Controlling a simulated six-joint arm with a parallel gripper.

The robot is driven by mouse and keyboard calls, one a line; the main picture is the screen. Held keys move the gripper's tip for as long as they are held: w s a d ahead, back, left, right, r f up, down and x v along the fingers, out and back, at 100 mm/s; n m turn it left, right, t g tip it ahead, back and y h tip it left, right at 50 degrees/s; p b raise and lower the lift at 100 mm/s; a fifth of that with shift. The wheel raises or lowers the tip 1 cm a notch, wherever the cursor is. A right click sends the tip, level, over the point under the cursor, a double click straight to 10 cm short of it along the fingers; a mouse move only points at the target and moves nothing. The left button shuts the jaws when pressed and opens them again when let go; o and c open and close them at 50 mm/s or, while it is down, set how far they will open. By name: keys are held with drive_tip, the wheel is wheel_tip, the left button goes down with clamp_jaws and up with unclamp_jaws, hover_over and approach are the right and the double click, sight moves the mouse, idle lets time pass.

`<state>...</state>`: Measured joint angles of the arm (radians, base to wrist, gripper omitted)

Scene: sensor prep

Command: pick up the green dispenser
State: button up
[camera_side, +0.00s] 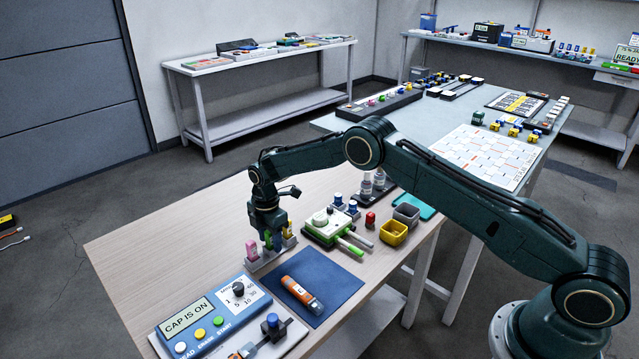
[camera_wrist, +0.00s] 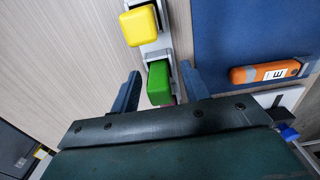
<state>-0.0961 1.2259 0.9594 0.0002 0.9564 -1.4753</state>
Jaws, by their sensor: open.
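The green dispenser (camera_wrist: 159,84) stands in a grey rack (camera_wrist: 155,50) in the wrist view, between a yellow dispenser (camera_wrist: 139,26) and a sliver of pink. My gripper (camera_wrist: 160,74) is open, with one finger on each side of the green dispenser and a gap visible on both sides. In the side view my gripper (camera_side: 272,239) points down over the middle of the rack (camera_side: 262,263) and largely hides the green dispenser. The pink dispenser (camera_side: 252,251) is left of it, and the yellow dispenser (camera_side: 288,229) right of it.
A blue mat (camera_side: 328,279) with an orange device (camera_side: 302,295) lies in front of the rack. A timer box (camera_side: 213,317) reading "CAP IS ON" is at front left. A white-green unit (camera_side: 325,226), yellow bin (camera_side: 393,233) and grey bin (camera_side: 406,215) stand to the right. The far-left tabletop is clear.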

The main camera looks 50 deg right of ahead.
clamp_jaws()
drive_tip(key=shift+r, duration=0.1)
wheel_tip(320, 180, up, 20)
idle(0.9)
idle(0.3)
drive_tip(key=c, duration=0.8)
unclamp_jaws()
drive_tip(key=shift+c, duration=0.4)
drive_tip(key=shift+d, duration=0.1)
